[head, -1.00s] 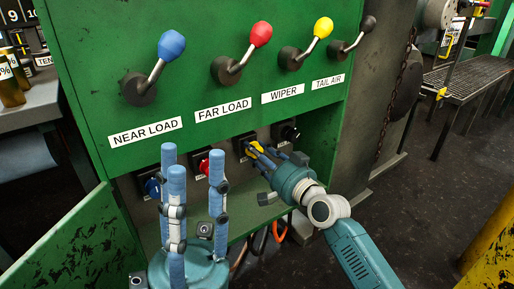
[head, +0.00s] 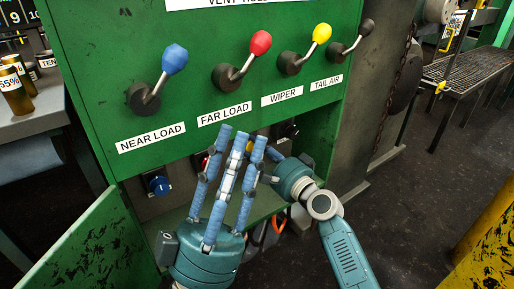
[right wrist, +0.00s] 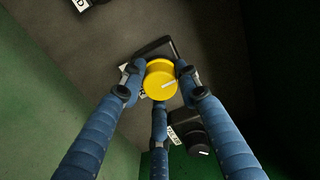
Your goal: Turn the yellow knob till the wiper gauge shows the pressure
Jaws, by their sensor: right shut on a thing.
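In the head view the right gripper (head: 270,154) reaches into the recess below the WIPER label (head: 281,97), and the left fingers hide most of the knob. My left gripper (head: 243,138) is empty and open in front of the panel, its fingers extended upward. No wiper gauge is visible in these frames.
Blue knob (head: 158,184), red knob (head: 201,163) and black knob (head: 288,129) sit in the same recess. Levers with blue, red, yellow (head: 322,33) and black grips project from the green panel above. An open green door (head: 85,240) stands at lower left.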

